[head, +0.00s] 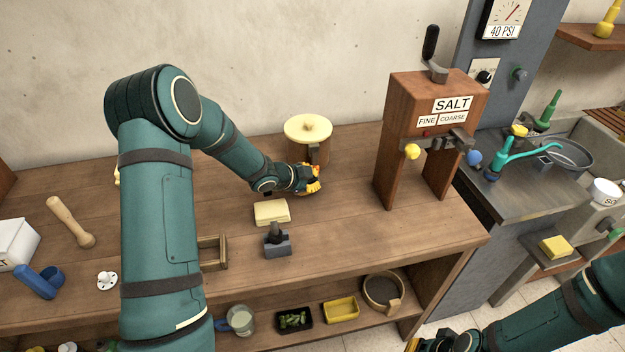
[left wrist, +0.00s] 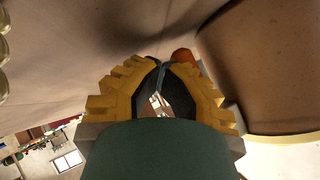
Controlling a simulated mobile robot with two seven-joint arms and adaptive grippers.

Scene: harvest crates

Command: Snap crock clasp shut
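The crock (head: 298,153) is tan-brown with a pale yellow knobbed lid (head: 308,128) and stands at the back of the wooden bench. A darker brown clasp piece (head: 314,154) shows on its front. My left gripper (head: 314,180) is low in front of the crock, just below the clasp. In the left wrist view its yellow fingers (left wrist: 157,64) meet at the tips with nothing seen between them. A reddish-brown piece (left wrist: 183,56), perhaps the clasp, is just beyond them; I cannot tell whether they touch. My right gripper (head: 430,345) is at the bottom edge, mostly cut off.
A wooden SALT dispenser (head: 391,130) stands right of the crock. A pale yellow block (head: 271,212) and a dark grey tool (head: 277,243) lie in front of the left gripper. A wooden pestle (head: 70,222) is at left. Bench space between crock and dispenser is clear.

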